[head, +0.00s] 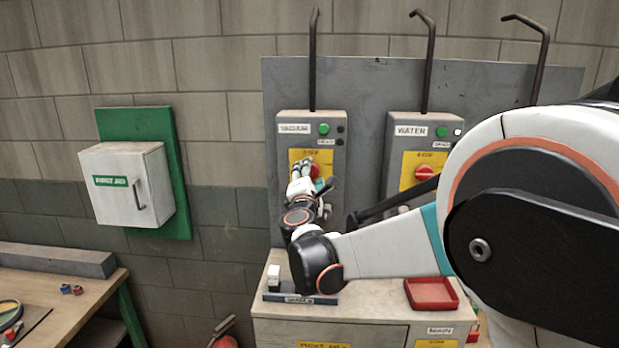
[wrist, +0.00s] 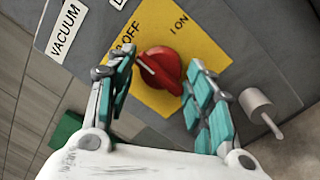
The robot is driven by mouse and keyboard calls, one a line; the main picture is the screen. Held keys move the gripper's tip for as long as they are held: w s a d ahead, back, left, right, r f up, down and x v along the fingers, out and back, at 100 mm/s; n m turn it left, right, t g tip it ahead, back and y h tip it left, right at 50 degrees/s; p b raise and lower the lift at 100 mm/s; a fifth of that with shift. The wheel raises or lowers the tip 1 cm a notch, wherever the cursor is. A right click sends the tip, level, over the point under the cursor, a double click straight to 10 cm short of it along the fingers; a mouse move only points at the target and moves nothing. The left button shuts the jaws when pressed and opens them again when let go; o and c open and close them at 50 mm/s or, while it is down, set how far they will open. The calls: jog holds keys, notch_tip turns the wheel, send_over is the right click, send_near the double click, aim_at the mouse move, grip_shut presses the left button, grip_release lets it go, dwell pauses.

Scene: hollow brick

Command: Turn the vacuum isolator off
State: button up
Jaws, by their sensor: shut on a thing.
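The vacuum isolator is a grey box (head: 292,150) labelled VACUUM on the wall panel, with a yellow plate (wrist: 206,32) marked O OFF and I ON. Its red rotary knob (wrist: 165,66) has a white mark on its left part, pointing up-left in the wrist view, close below the OFF lettering. My gripper (wrist: 163,62) has its two teal-padded fingers on either side of the knob and is shut on it. In the head view my gripper (head: 303,168) is in front of the plate and hides part of the red knob (head: 316,172).
A second box labelled WATER (head: 411,146) with its own red knob stands to the right. A grey spout-like fitting (wrist: 258,107) sits close right of my fingers.

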jog(key=shift+s+f, duration=0.1)
jog(key=shift+f, duration=0.05)
jog(key=o, duration=0.8)
jog(key=shift+a, duration=0.1)
jog(key=s, duration=0.7)
jog(key=shift+s+f, duration=0.15)
jog(key=shift+f, duration=0.2)
